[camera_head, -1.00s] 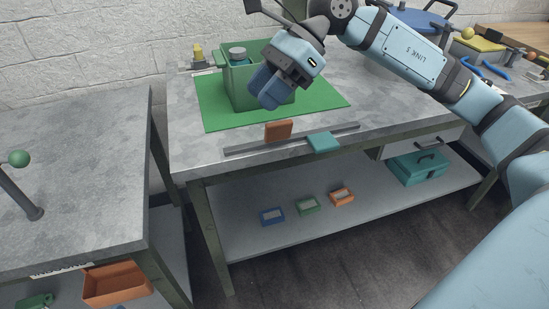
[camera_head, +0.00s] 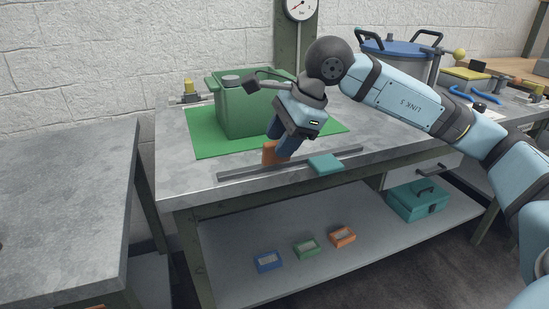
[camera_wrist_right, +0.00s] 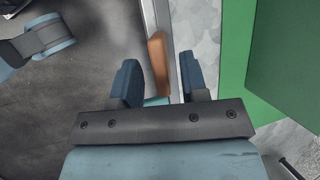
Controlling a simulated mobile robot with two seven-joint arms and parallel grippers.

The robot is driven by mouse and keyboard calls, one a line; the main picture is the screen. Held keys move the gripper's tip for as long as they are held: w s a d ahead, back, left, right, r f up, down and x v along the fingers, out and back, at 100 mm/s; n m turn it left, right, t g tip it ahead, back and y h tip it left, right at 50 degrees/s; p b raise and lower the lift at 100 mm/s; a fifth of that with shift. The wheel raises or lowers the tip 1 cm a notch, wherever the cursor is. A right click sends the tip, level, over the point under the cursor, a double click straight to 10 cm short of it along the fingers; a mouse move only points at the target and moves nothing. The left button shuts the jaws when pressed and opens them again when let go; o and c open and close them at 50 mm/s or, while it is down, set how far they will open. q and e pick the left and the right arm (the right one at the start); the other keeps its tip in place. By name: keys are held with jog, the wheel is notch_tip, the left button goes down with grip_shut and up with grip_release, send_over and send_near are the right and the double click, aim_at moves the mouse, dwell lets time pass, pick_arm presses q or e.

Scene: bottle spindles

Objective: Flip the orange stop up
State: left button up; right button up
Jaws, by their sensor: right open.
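The orange stop (camera_head: 268,153) stands up from the grey rail (camera_head: 235,174) along the bench's front edge. A blue finger of my right gripper (camera_head: 281,142) hides part of it, so its exact tilt is hard to tell. The gripper is open, with its fingers down at the stop. In the right wrist view the orange stop (camera_wrist_right: 158,62) shows between the two open fingers (camera_wrist_right: 160,78), nearer the right one; contact cannot be told. The teal stop (camera_head: 325,164) lies flat on the rail to the right. My left gripper is not in view.
A green box (camera_head: 235,115) stands on a green mat (camera_head: 205,143) behind the gripper. A blue-lidded pot (camera_head: 398,50) is at the back right. Small blue, green and orange boxes and a teal toolbox (camera_head: 418,202) sit on the lower shelf. The left table (camera_head: 70,200) is bare where seen.

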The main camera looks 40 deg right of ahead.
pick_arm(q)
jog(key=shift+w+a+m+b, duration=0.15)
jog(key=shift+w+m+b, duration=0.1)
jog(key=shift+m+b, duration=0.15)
pick_arm(e)
jog(key=shift+x, duration=1.5)
jog(key=shift+c, duration=0.2)
